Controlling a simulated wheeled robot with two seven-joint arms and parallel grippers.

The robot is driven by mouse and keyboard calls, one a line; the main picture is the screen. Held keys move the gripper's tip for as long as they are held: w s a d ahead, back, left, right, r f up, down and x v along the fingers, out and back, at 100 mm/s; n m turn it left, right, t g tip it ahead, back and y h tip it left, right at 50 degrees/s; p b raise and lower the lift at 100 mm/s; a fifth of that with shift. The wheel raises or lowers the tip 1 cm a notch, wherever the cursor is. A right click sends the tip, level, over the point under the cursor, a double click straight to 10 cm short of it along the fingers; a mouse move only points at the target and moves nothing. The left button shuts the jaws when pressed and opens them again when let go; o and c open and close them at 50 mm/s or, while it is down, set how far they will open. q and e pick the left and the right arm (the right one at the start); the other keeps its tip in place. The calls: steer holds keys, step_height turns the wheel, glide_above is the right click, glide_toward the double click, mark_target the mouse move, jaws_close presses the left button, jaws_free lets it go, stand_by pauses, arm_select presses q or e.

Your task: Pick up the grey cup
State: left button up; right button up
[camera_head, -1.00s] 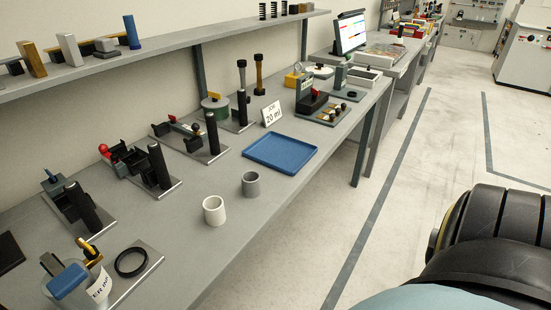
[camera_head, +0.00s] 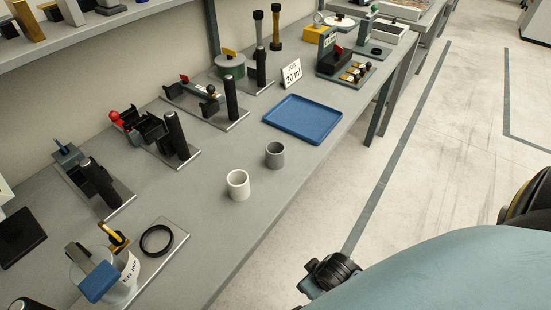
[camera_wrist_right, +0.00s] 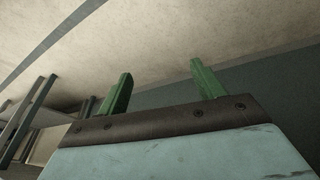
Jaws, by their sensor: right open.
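The grey cup (camera_head: 275,155) stands upright on the grey workbench (camera_head: 215,225), near its front edge. A white cup (camera_head: 238,185) stands just to its left and nearer to me, a small gap apart. In the right wrist view my right gripper (camera_wrist_right: 160,82) shows two green fingers spread wide apart with nothing between them. No cup shows in that view. Part of my right arm shows at the lower right of the head view, off the bench and well away from the grey cup. My left gripper is not in view.
A blue tray (camera_head: 304,120) lies behind and right of the grey cup. A "20 ml" sign (camera_head: 291,74) stands behind the tray. Several black-post fixtures line the back of the bench. A black ring (camera_head: 157,240) lies at the front left. Bench space around the cups is clear.

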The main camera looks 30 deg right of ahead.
steer(key=w+d+r+t, duration=0.1)
steer(key=w+d+r, duration=0.15)
steer(key=r, duration=0.35)
steer(key=w+d+r+t, duration=0.1)
steer(key=w+r+t, duration=0.15)
steer(key=r, duration=0.25)
steer(key=m+t+p, duration=0.1)
steer(key=t, duration=0.2)
glide_toward(271, 146)
steer(key=s+f, duration=0.6)
steer(key=s, duration=0.3)
steer(key=w+t, duration=0.1)
steer(key=w, duration=0.2)
steer(key=w+r+t+y, duration=0.1)
steer(key=w, duration=0.3)
steer(key=w+d+r+t+b, duration=0.1)
steer(key=w, duration=0.3)
steer(key=shift+d+y, duration=0.1)
steer(key=shift+y, duration=0.3)
steer(key=shift+x, duration=0.95)
steer(key=shift+b+x, duration=0.45)
steer(key=shift+x, duration=1.75)
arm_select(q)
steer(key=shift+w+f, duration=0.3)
arm_select(e)
steer(key=shift+r, duration=0.2)
steer(key=shift+c, duration=0.2)
steer(key=c, duration=1)
